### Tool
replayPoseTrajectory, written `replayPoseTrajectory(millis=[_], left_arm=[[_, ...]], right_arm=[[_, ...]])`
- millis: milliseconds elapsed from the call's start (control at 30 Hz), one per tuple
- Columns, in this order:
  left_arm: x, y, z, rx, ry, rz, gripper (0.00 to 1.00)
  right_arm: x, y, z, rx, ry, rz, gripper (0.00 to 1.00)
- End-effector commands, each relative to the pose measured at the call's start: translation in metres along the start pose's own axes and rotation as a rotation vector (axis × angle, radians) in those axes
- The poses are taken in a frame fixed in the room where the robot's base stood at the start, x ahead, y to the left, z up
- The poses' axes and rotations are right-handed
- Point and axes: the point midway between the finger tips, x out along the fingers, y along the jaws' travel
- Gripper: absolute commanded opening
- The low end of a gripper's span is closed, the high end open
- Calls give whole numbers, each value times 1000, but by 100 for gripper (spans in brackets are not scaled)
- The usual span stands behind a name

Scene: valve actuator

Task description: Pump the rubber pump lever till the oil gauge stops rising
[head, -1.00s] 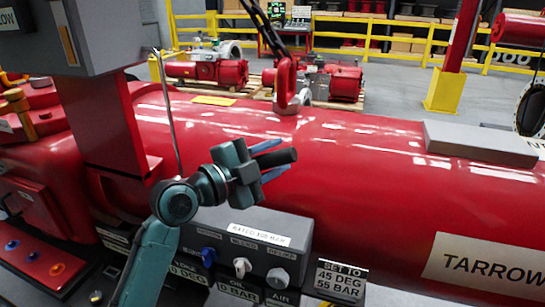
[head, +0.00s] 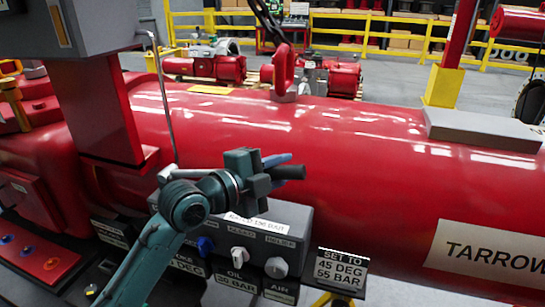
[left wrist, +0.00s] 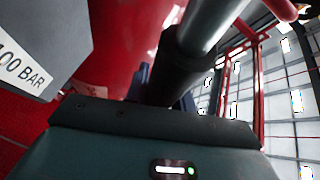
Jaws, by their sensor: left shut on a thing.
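My left gripper (head: 268,172) is shut on the black rubber pump lever (head: 290,172), in front of the red cylinder. The lever's dark end sticks out to the right of the fingers. In the left wrist view, the black lever (left wrist: 180,75) runs up between the fingers to a grey metal rod (left wrist: 210,22). The oil readout (head: 236,284) is low on the grey control box, under a white knob; its figures end in "BAR" but are too small to read surely. My right gripper is out of view.
The grey control box (head: 290,222) with knobs is just below the gripper. A sign (head: 340,268) reads "SET TO 45 DEG 55 BAR". A thin grey rod (head: 163,100) stands at the left beside a red post (head: 95,115). The red cylinder (head: 370,160) fills the background.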

Motion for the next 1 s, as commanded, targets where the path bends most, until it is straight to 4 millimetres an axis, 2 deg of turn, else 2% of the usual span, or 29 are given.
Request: replayPoseTrajectory(millis=[33, 200, 533, 567, 800, 1000], left_arm=[[3, 16, 4, 41, -13, 24, 0], [7, 36, 8, 116, -36, 65, 0], [7, 38, 8, 124, -38, 71, 0], [7, 38, 8, 123, -38, 71, 26], [7, 37, 8, 124, -38, 69, 46], [7, 37, 8, 124, -38, 67, 46]], right_arm=[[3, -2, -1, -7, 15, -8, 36], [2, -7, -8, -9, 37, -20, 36], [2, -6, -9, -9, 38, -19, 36], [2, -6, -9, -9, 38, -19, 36], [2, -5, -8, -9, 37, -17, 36], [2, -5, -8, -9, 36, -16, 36]])
